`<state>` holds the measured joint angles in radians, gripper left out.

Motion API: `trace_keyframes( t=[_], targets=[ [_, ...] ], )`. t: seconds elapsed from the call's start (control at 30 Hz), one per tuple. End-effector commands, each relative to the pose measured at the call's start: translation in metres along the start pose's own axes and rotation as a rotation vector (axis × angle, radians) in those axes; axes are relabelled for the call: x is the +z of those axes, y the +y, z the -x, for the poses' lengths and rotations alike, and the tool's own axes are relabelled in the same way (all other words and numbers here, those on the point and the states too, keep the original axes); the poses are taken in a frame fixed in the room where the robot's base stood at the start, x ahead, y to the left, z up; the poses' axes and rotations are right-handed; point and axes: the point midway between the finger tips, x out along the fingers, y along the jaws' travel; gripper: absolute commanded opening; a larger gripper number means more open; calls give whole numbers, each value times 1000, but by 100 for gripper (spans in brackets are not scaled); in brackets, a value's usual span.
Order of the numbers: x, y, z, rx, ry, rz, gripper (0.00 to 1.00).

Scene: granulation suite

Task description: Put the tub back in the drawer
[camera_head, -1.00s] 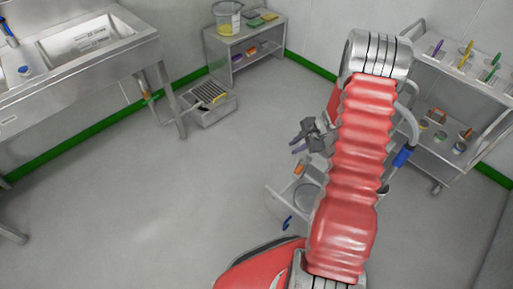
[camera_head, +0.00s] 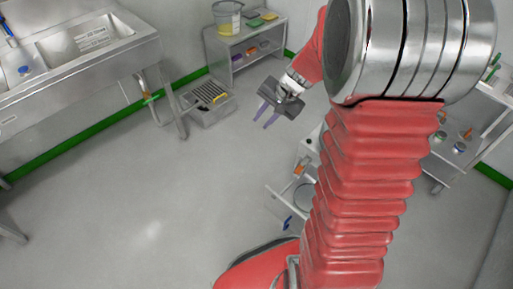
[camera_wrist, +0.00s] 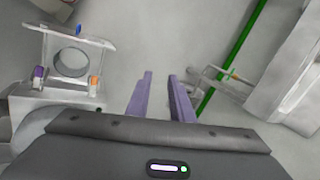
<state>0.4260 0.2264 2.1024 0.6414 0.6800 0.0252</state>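My gripper (camera_head: 264,120) is in mid-air over the floor, left of my raised arm in the head view. In the wrist view its two purple fingers (camera_wrist: 160,76) stand apart with only bare floor between them. An open drawer (camera_head: 273,194) with a blue handle (camera_head: 287,222) sticks out low beside my arm. It also shows at upper left in the wrist view (camera_wrist: 97,43), with a round ring or recess in it. A pale tub (camera_head: 227,17) with a yellowish lower part stands on the back shelf unit, well beyond the gripper. My arm hides part of the drawer's cabinet.
The steel shelf unit (camera_head: 222,44) also holds green and yellow flat items. A steel sink bench (camera_head: 110,52) stands at left, with a low grated box (camera_head: 208,112) near its leg. A rack (camera_head: 473,160) at right is partly behind my arm. The middle floor is clear.

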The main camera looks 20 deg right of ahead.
Motion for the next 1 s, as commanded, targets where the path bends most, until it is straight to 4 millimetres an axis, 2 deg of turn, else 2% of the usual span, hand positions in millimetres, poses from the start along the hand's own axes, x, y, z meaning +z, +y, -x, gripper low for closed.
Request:
trace_keyframes(
  t=[0.2, 0.47, 0.7, 1.0],
  targets=[
    [38, -19, 36, 16, 14, 155, 21],
    [83, -29, 73, 40, 35, 329, 21],
    [122, -30, 105, 65, 62, 484, 21],
    [166, -20, 139, 101, 107, 667, 21]
  ],
)
